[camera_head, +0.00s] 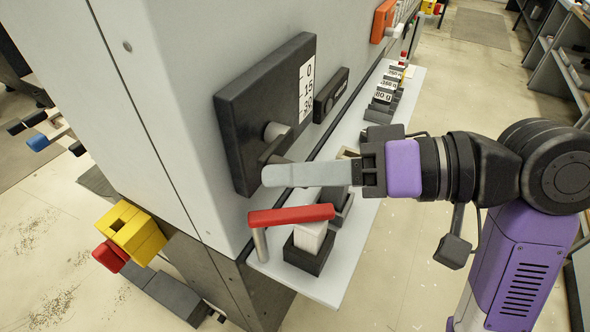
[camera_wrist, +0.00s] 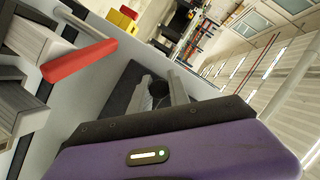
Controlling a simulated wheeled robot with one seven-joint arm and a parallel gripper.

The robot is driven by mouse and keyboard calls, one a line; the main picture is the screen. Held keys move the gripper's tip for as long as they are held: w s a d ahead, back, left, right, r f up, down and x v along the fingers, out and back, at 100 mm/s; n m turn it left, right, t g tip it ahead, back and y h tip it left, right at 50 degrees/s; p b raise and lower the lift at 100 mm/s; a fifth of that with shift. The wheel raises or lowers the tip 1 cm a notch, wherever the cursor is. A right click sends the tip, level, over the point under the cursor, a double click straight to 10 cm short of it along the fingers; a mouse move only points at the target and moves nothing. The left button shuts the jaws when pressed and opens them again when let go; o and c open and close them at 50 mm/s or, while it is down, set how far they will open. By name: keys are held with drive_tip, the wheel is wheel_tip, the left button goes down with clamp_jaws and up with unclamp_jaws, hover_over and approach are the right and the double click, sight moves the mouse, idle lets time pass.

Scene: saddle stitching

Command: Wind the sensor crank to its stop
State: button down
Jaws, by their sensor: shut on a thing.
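The sensor crank (camera_head: 270,150) sits on a black square plate (camera_head: 240,125) on the side of the grey machine. A white scale (camera_head: 307,85) with 0, 15 and 30 marks runs along the plate's edge. The crank's short dark arm points down from a round grey hub (camera_head: 277,131). My gripper (camera_head: 268,175) reaches in from the right, its pale fingers at the lower end of the crank arm. In the wrist view my gripper (camera_wrist: 157,88) has its fingers around the dark crank knob (camera_wrist: 158,89). The fingers mostly hide the knob in the head view.
A red-handled lever (camera_head: 290,215) stands just below my fingers, close to them. A white block in a black holder (camera_head: 308,255) sits on the pale shelf (camera_head: 345,270). Several labelled blocks (camera_head: 383,97) stand farther along the shelf. Yellow and red parts (camera_head: 130,232) are at lower left.

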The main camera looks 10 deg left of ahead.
drive_tip(key=shift+w+r, duration=0.15)
drive_tip(key=c, duration=1.2)
unclamp_jaws()
drive_tip(key=shift+c, duration=0.2)
drive_tip(key=shift+a, duration=0.15)
drive_tip(key=v, duration=0.7)
drive_tip(key=shift+d, duration=0.45)
